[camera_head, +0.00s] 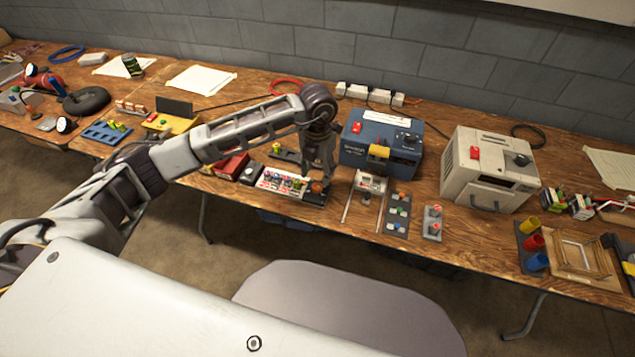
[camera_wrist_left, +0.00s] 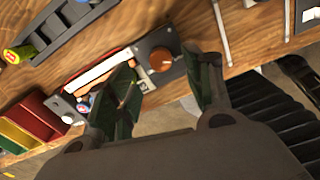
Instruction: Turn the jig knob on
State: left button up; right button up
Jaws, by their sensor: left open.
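The orange-brown jig knob (camera_head: 317,187) sits at the right end of the jig (camera_head: 268,190), a long board with a white panel and several coloured parts, near the table's front edge. In the left wrist view the round knob (camera_wrist_left: 161,59) stands on a dark grey plate. My left gripper (camera_head: 318,178) is over this end of the jig, pointing down. It is open and empty, and its green-padded fingers (camera_wrist_left: 160,72) appear on either side of the knob. I cannot tell how far they are above it. My right gripper is not in view.
A blue power box (camera_head: 352,155) stands just behind and right of the gripper. A beige box (camera_head: 475,185) stands further right. Small switch boards (camera_head: 396,226) lie right of the jig.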

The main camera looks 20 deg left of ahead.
aim_at(317, 185)
pick_arm(q)
notch_tip(317, 185, down, 4)
jog(key=shift+r, duration=0.25)
jog(key=shift+f, duration=1)
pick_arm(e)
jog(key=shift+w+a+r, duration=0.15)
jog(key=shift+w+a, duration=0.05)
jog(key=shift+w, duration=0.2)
pick_arm(q)
jog(key=c, duration=1)
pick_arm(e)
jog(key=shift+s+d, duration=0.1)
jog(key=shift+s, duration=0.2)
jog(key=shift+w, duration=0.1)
